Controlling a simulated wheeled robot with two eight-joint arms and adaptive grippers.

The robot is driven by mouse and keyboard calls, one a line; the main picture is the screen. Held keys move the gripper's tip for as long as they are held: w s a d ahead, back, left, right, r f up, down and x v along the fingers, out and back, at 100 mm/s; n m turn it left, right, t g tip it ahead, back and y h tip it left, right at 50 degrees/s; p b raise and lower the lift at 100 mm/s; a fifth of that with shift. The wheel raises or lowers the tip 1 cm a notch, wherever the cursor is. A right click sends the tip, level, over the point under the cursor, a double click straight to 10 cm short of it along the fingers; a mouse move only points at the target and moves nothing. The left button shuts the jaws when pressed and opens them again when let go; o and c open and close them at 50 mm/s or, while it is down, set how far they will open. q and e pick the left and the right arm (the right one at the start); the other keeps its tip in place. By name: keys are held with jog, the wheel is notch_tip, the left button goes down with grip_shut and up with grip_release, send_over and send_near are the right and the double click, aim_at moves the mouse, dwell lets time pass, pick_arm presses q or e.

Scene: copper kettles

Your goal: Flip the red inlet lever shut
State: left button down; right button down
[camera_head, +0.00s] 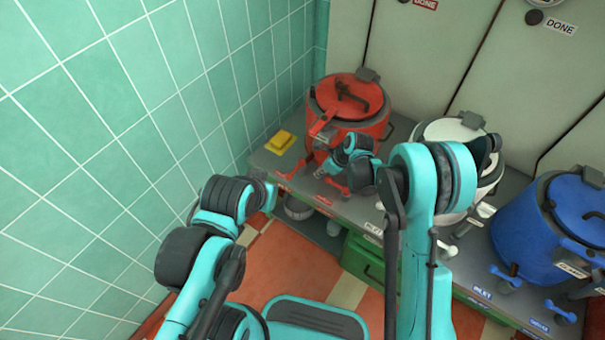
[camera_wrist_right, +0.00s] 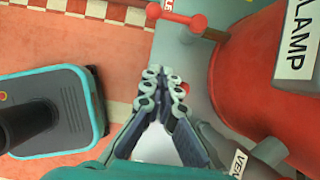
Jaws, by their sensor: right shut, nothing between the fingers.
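The red kettle (camera_head: 375,128) stands at the back left of the bench and fills the right side of the right wrist view (camera_wrist_right: 245,70). A red lever (camera_head: 297,167) sticks out at the left of its base, by a small label. I take it for the inlet lever; in the right wrist view (camera_wrist_right: 178,14) it lies beyond my fingertips, with a gap. My right gripper (camera_head: 335,170) is shut and empty in front of the kettle; its fingertips also show in the wrist view (camera_wrist_right: 164,82). A second red lever (camera_head: 338,187) is close by. My left gripper (camera_head: 266,194) is small and partly hidden, its jaws unclear.
A yellow block (camera_head: 280,141) lies left of the kettle. A white kettle (camera_head: 440,130) and a blue kettle (camera_head: 545,235) stand to the right on the grey bench (camera_head: 400,140). The green tiled wall (camera_head: 130,130) closes off the left.

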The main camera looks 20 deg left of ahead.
aim_at(296, 169)
jog(key=b+x, duration=0.3)
jog(key=x, duration=0.7)
jog(key=shift+a+f+b, duration=0.1)
jog(key=shift+f+b, duration=0.05)
jog(key=shift+b, duration=0.25)
jog(key=shift+w+a+r+b, duration=0.15)
jog(key=shift+w+a+b, duration=0.05)
jog(key=shift+a, duration=0.4)
jog(key=shift+w+a+r+b, duration=0.15)
jog(key=shift+w+a, duration=0.1)
jog(key=shift+a, duration=0.3)
jog(key=shift+w+a+r, duration=0.25)
jog(key=shift+a+r, duration=0.05)
jog(key=shift+a, duration=0.35)
jog(key=shift+a, duration=0.15)
